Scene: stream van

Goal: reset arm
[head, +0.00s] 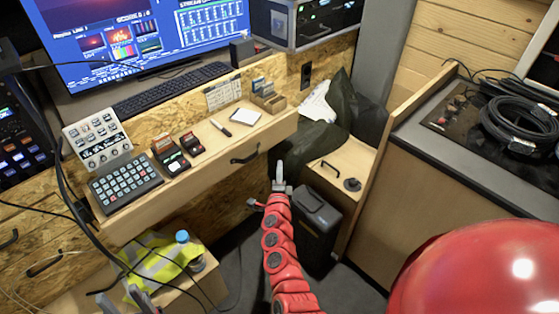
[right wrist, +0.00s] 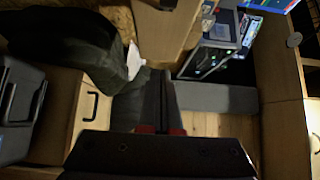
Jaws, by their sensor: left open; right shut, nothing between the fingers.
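My right arm, red and jointed, reaches up the middle of the head view. Its gripper (head: 279,180) points away from me in the air, in front of the wooden desk's edge, shut and empty. In the right wrist view its dark fingers (right wrist: 160,105) are together, with nothing between them. My left gripper (head: 125,300) is at the lower left edge of the head view, only partly in frame. Its grey fingers are apart, near a yellow hi-vis vest (head: 158,258). No object is seen held by it.
The wooden desk (head: 215,150) carries a keypad (head: 126,184), a mixer (head: 97,138), a keyboard (head: 172,89) and small items. A black bin (head: 316,222) stands on the floor beside my right arm. A bottle (head: 190,250) is by the vest. A cable coil (head: 520,122) lies on the right counter.

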